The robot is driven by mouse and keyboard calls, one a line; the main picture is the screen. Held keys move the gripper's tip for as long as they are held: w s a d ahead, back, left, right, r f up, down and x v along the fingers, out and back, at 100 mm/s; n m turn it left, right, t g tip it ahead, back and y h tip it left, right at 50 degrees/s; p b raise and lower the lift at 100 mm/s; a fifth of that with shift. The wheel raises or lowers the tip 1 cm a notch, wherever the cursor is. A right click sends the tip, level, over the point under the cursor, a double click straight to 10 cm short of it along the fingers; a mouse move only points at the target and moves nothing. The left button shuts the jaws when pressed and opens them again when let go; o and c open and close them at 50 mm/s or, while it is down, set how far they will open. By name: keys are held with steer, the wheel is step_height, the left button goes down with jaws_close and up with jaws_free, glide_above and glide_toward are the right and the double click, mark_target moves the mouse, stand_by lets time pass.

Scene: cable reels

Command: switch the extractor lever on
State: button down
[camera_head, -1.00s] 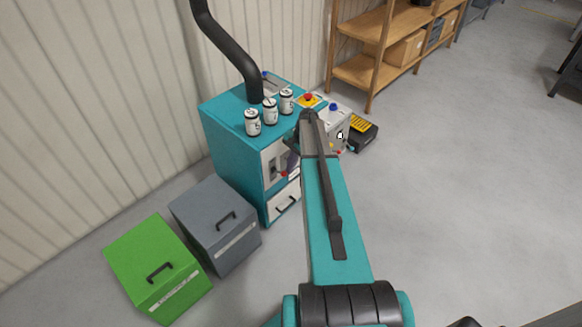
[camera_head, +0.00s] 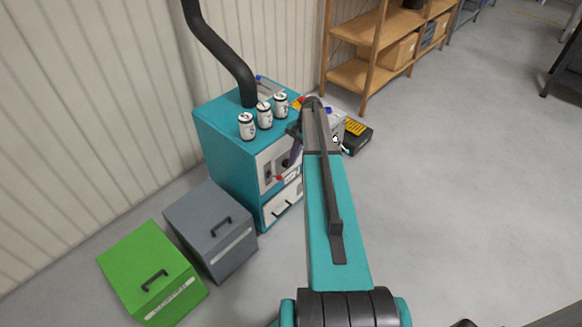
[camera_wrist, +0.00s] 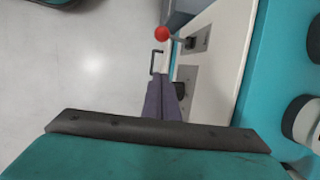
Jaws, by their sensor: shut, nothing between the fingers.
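The extractor lever has a red ball knob (camera_head: 279,178) and sits on the pale front panel (camera_head: 268,162) of the teal cabinet (camera_head: 225,150). In the wrist view the red knob (camera_wrist: 162,34) stands out from the panel on a short grey arm that reaches a grey plate (camera_wrist: 201,40). My gripper (camera_wrist: 162,82) is shut and empty, its dark purple fingers beside the panel and pointing towards the knob's side, apart from it. In the head view my gripper (camera_head: 290,158) is small and dark in front of the panel, close above the knob.
A drawer with a handle (camera_head: 283,209) is below the panel. Three labelled cans (camera_head: 264,116) and a black hose (camera_head: 225,60) are on the cabinet top. A grey bin (camera_head: 212,228) and a green bin (camera_head: 150,270) stand left. The floor at right is clear.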

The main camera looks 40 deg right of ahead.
steer(key=shift+w+v, duration=0.2)
steer(key=shift+v, duration=0.7)
steer(key=shift+w+v, duration=0.2)
steer(key=shift+v, duration=0.75)
steer(key=shift+a, duration=0.15)
steer(key=s+a+f+n+h, duration=0.15)
steer(key=s+a+n, duration=0.3)
steer(key=a, duration=0.85)
steer(key=s+a+f+n+h, duration=0.1)
steer(key=s+a+f+n, duration=0.15)
steer(key=a+n, duration=0.75)
steer(key=s+a+f+n+h, duration=0.15)
steer(key=s+a, duration=0.25)
steer(key=a, duration=1.3)
steer(key=s+f+g, duration=0.3)
steer(key=s+f, duration=0.6)
steer(key=s, duration=0.3)
steer(key=s+f+g, duration=0.3)
steer(key=s+f, duration=0.6)
steer(key=s, duration=0.4)
steer(key=shift+s+f+y, duration=0.2)
steer(key=shift+y, duration=0.1)
